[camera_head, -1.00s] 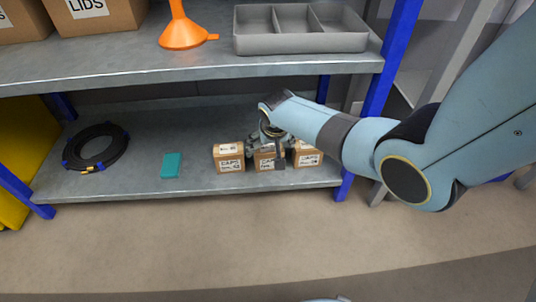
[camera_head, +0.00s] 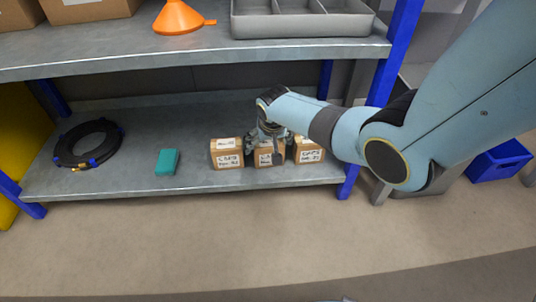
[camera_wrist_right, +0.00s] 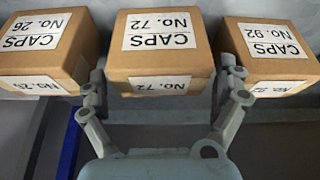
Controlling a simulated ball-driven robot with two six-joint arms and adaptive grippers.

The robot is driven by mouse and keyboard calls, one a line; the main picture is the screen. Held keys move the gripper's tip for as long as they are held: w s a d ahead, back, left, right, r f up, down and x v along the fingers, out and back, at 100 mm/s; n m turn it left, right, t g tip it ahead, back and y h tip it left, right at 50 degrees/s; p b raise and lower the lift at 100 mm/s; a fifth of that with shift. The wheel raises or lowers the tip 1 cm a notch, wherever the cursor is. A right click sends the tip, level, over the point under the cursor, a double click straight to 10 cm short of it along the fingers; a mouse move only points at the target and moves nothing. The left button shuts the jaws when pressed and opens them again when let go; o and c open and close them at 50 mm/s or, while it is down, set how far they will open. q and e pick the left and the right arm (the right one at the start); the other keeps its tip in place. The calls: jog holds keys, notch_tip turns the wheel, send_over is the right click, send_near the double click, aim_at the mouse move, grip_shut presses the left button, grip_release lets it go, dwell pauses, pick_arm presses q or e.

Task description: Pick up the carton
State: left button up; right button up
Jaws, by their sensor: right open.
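Three small brown cartons stand in a row on the lower shelf. The middle one, labelled CAPS No. 72 (camera_wrist_right: 158,50), also shows in the head view (camera_head: 264,159), partly hidden by my right gripper (camera_head: 270,138). In the wrist view my right gripper (camera_wrist_right: 164,82) is open, with one finger at each side of the middle carton and nothing clamped. Carton No. 26 (camera_wrist_right: 45,50) is on the left there and carton No. 92 (camera_wrist_right: 268,52) on the right; the labels appear upside down. My left gripper is out of view.
The gaps between cartons are narrow. The upper shelf (camera_head: 120,55) hangs above, with an orange funnel (camera_head: 178,18) and a grey divided tray (camera_head: 300,26). A teal box (camera_head: 167,162) and black coil (camera_head: 88,145) lie left. A blue post (camera_head: 385,75) stands right.

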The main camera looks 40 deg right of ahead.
jog(key=c, duration=1.1)
jog(key=shift+r, duration=0.15)
